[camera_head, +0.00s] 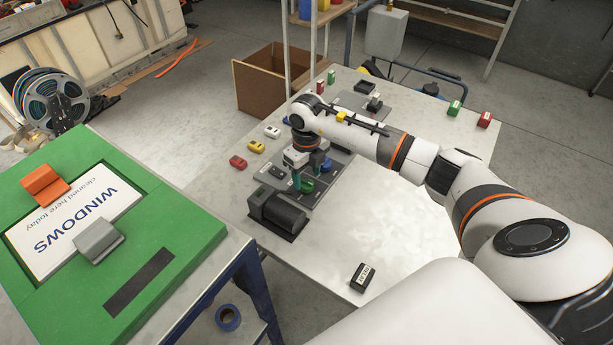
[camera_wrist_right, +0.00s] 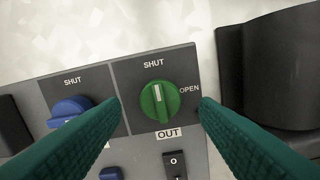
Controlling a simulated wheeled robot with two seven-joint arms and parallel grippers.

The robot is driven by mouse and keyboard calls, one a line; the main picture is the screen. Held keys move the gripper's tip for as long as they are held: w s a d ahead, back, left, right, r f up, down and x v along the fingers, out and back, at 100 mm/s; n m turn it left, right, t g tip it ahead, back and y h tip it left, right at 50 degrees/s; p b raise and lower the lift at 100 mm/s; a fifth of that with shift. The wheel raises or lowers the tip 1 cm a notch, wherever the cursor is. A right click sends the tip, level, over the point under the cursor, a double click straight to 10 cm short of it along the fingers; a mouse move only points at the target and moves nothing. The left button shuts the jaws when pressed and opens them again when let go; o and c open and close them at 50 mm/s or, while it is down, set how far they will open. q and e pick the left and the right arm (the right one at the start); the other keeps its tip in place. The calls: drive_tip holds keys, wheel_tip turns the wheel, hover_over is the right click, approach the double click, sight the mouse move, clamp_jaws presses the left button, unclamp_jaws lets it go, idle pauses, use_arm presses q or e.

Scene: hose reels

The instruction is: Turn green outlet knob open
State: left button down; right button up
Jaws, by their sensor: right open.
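The green outlet knob (camera_wrist_right: 160,108) sits on a dark grey panel, with SHUT printed above it, OPEN to its right and OUT below. Its pale pointer line points up, towards SHUT. My right gripper (camera_wrist_right: 159,104) is open, its two green fingers apart on either side of the knob in the wrist view, with visible gaps. In the head view the right gripper (camera_head: 309,172) points down over the panel, and the green knob (camera_head: 305,187) shows beside its fingers. My left gripper is not in view.
A blue knob (camera_wrist_right: 70,110) sits left of the green one. A black switch (camera_wrist_right: 174,164) is below it. A dark cylindrical unit (camera_head: 280,212) stands close by. Small coloured blocks, including a yellow one (camera_head: 257,146), lie on the table (camera_head: 330,245). Its near part is mostly clear.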

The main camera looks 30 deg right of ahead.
sight(307, 185)
drive_tip(key=shift+f, duration=1.35)
drive_tip(key=c, duration=1)
